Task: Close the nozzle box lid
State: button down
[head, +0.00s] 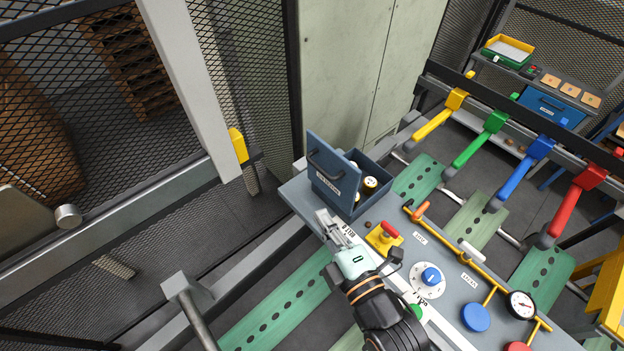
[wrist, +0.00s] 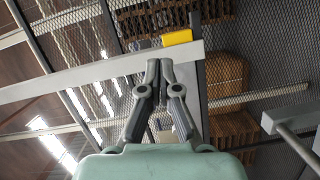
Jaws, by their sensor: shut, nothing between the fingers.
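The blue nozzle box (head: 375,172) stands at the far left corner of the grey panel in the head view. Its lid (head: 322,160) is open and stands up steeply on the left side of the box, with a dark handle and a white label on its face. Round pale and yellow-topped pieces (head: 370,182) show inside. My gripper (head: 332,222) is below the lid in the picture, apart from it as far as I can tell. Its fingers are shut and empty. In the wrist view the fingertips (wrist: 158,70) meet, and the box is not in sight.
A yellow block with a red lever (head: 388,234) sits right of my gripper. A blue dial (head: 431,276), an orange pipe (head: 450,240) and a gauge (head: 521,304) lie further right. Mesh fencing (head: 90,100) and a yellow-capped post (head: 238,145) stand to the left.

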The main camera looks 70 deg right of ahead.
jog(key=w+d+f+b, duration=0.1)
jog(key=w+d, duration=0.3)
jog(key=d, duration=0.5)
jog(key=shift+w+d+f+b, duration=0.15)
jog(key=shift+w+d+b, duration=0.15)
jog(key=shift+d+b, duration=0.1)
jog(key=shift+d, duration=0.1)
